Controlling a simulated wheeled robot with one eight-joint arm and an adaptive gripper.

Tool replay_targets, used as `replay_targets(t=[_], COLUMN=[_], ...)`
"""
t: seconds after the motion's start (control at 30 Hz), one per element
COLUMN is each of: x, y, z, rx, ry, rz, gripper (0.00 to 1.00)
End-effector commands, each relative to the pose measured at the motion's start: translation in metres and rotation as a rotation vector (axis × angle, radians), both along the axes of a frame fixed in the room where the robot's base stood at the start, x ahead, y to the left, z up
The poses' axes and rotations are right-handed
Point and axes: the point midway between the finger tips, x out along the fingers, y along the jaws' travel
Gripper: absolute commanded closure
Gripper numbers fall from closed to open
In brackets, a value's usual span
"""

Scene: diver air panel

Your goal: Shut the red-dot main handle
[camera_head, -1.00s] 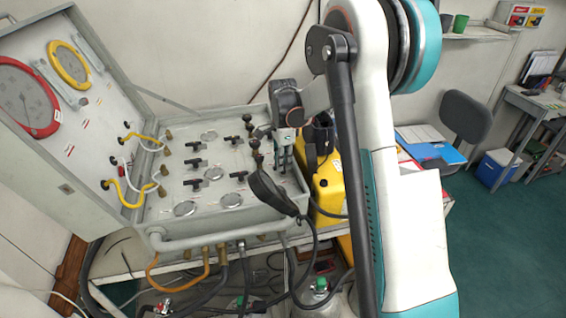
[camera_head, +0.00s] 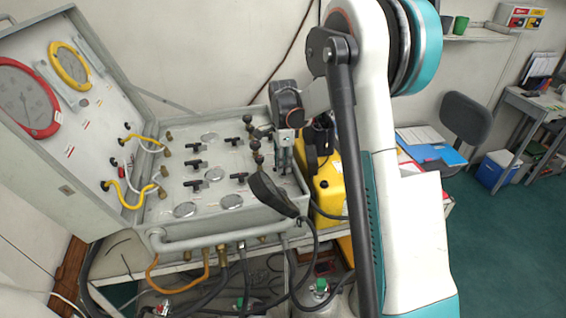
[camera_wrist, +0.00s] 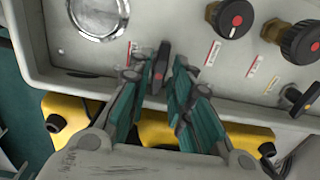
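In the wrist view, a black lever handle with a red dot (camera_wrist: 161,62) stands on the grey panel, near the panel's front edge. My gripper (camera_wrist: 160,72) has its teal-padded fingers on either side of this handle. The fingers are apart, and a narrow gap seems to show between the pads and the handle. Contact is hard to tell. In the head view, my gripper (camera_head: 285,158) points down at the right end of the panel (camera_head: 160,211), and the handle there is hidden.
Round black knobs with red dots (camera_wrist: 236,20) sit right of the handle. A round gauge (camera_wrist: 98,12) is to its left. A yellow case (camera_head: 328,188) stands close beside the panel.

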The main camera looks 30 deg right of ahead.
Motion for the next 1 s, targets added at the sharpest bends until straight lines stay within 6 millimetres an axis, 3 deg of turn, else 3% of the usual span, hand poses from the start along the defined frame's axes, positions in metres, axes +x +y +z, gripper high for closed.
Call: replay_targets(t=[0.27,0.7,1.0], x=[0.000,0.000,0.001], y=[0.000,0.000,0.000], z=[0.019,0.101,0.120], rx=[0.000,0.000,0.000], ry=[0.001,0.000,0.000], rz=[0.000,0.000,0.000], gripper=[0.80,0.80,0.80])
